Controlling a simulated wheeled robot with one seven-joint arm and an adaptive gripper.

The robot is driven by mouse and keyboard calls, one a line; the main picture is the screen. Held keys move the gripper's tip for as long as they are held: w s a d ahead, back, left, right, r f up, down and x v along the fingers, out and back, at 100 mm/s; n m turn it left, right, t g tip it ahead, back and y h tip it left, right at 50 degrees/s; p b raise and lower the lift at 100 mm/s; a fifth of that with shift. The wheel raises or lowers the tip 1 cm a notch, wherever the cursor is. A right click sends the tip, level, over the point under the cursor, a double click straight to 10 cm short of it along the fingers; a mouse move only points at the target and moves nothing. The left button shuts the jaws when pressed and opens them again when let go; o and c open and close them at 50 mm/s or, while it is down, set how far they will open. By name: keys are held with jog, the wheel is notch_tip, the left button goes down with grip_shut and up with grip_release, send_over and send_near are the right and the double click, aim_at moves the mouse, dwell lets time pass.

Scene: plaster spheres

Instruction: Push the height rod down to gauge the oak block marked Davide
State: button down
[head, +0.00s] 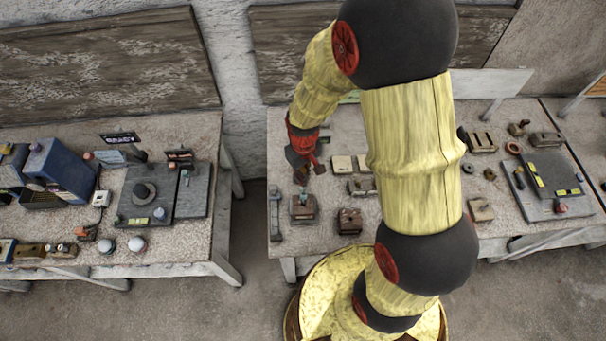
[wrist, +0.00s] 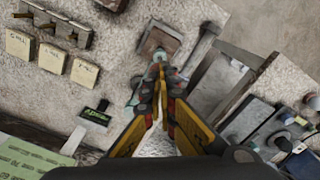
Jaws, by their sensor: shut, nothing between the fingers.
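My gripper (wrist: 160,72) is shut and empty, fingers pointing down at the table. In the head view my gripper (head: 304,172) hangs over the left part of the middle table. Just beyond its fingertips in the wrist view is a small gauge stand with a brown top (wrist: 162,40); the same stand (head: 303,208) shows in the head view. A pale upright piece, perhaps the height rod (wrist: 160,56), shows at the fingertips; I cannot tell whether they touch. Cream labelled blocks (wrist: 52,58) lie in a row at the left; their lettering is too small to read.
A long grey tool (wrist: 202,50) lies right of the stand; it is also at the table's left edge (head: 275,215). Another brown fixture (head: 349,221) stands nearby. A gap separates the left table (head: 190,245).

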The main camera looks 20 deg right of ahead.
jog(key=shift+f+b, duration=1.5)
jog(key=shift+f, duration=0.6)
dwell(0.7)
notch_tip(320, 180, up, 13)
jog(key=p, duration=0.8)
jog(key=shift+p, duration=0.4)
dwell(0.8)
dwell(0.5)
jog(key=s+m+t+b, duration=0.2)
jog(key=s+t+b, duration=0.3)
jog(key=s+b, duration=0.9)
jog(key=b, duration=1.4)
jog(key=shift+r+t, duration=0.25)
jog(key=shift+t, duration=0.05)
